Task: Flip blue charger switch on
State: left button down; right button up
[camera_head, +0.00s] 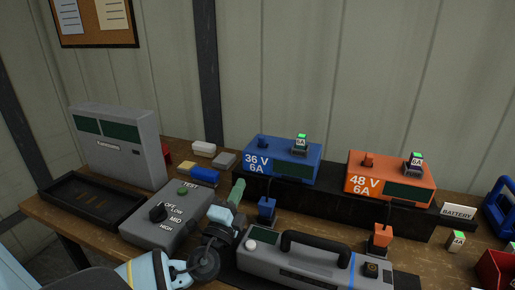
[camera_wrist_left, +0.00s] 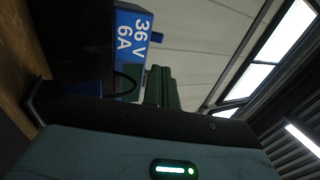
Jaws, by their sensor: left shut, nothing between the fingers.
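The blue charger (camera_head: 312,168), marked 36 V 6A, stands on a dark raised strip at the back of the bench. A small blue switch (camera_head: 262,142) sticks up from its top, near the left end; a block with a green light sits farther right. The charger (camera_wrist_left: 128,45) and its switch (camera_wrist_left: 157,37) also show in the left wrist view. My left gripper (camera_head: 238,188) is shut and empty, its green fingers in front of and below the charger's left end, apart from the switch. The fingers (camera_wrist_left: 161,88) also show in the wrist view. My right gripper is out of view.
An orange 48 V charger (camera_head: 420,178) stands to the right. A grey battery with a black handle (camera_head: 310,243) and a blue plug (camera_head: 266,207) are in front. A grey knob box (camera_head: 165,225), tray (camera_head: 75,198) and grey unit (camera_head: 120,145) stand left.

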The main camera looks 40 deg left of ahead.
pick_arm(q)
jog(key=p, duration=0.3)
send_near(261, 140)
jog(key=x, duration=0.5)
jog(key=shift+w+r, duration=0.15)
jog(key=shift+r, duration=0.1)
jog(key=shift+w+a+r, duration=0.1)
jog(key=shift+w+a, duration=0.1)
jog(key=shift+w, duration=0.5)
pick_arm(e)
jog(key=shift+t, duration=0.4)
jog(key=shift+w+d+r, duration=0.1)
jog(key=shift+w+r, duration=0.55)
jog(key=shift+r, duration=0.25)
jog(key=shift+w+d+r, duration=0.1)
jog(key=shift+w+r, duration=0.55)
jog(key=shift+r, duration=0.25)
